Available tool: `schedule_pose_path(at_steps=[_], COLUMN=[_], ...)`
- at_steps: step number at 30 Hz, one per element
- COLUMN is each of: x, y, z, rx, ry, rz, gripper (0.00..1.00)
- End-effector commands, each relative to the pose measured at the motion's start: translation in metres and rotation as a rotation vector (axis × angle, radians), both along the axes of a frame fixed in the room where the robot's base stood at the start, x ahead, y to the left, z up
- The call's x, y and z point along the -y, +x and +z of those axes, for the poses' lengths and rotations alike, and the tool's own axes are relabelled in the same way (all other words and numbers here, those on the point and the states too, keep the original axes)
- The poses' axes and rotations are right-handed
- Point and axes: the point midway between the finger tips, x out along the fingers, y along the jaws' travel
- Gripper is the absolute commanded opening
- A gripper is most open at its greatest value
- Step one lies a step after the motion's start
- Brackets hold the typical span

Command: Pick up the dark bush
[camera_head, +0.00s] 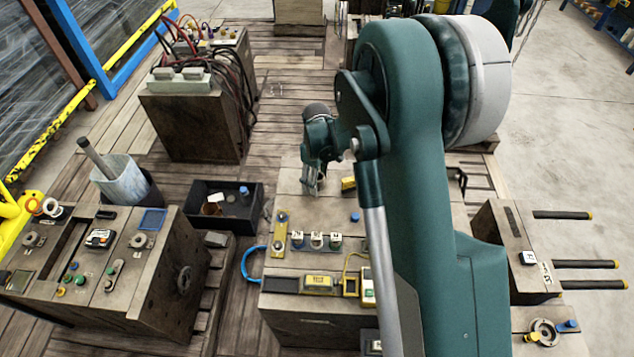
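My gripper (314,190) hangs with its fingers down, above the back part of the middle mould block (285,180). The fingers are small and partly overlap, so I cannot tell whether they are open or shut, or whether anything is between them. I cannot pick out the dark bush for certain. A row of small round pieces with white tops (316,239) stands on the middle block, in front of my gripper. A ring-shaped piece (138,240) lies on the left block. My arm hides much of the middle block's right side.
A black open crate (258,208) with small parts stands left of my gripper. A yellow piece (348,184) lies just right of it. A bucket (122,178) with a rod stands behind the left block (150,290). Rods stick out of the right block (500,250).

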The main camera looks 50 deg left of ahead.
Motion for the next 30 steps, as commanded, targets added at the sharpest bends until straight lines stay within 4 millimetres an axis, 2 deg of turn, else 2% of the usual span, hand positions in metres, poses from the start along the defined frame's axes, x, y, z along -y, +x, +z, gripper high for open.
schedule_pose_path(at_steps=[10,11,18,20,30], x=[0.0000,0.0000,0.0000,0.0000,0.0000], y=[0.0000,0.0000,0.0000,0.0000,0.0001], z=[0.0002,0.0002,0.0002,0.0002,0.0024], rx=[0.000,0.000,0.000,0.000,0.000], ry=[0.000,0.000,0.000,0.000,0.000], rz=[0.000,0.000,0.000,0.000,0.000], gripper=[0.52,0.51,0.19,0.13,0.13])
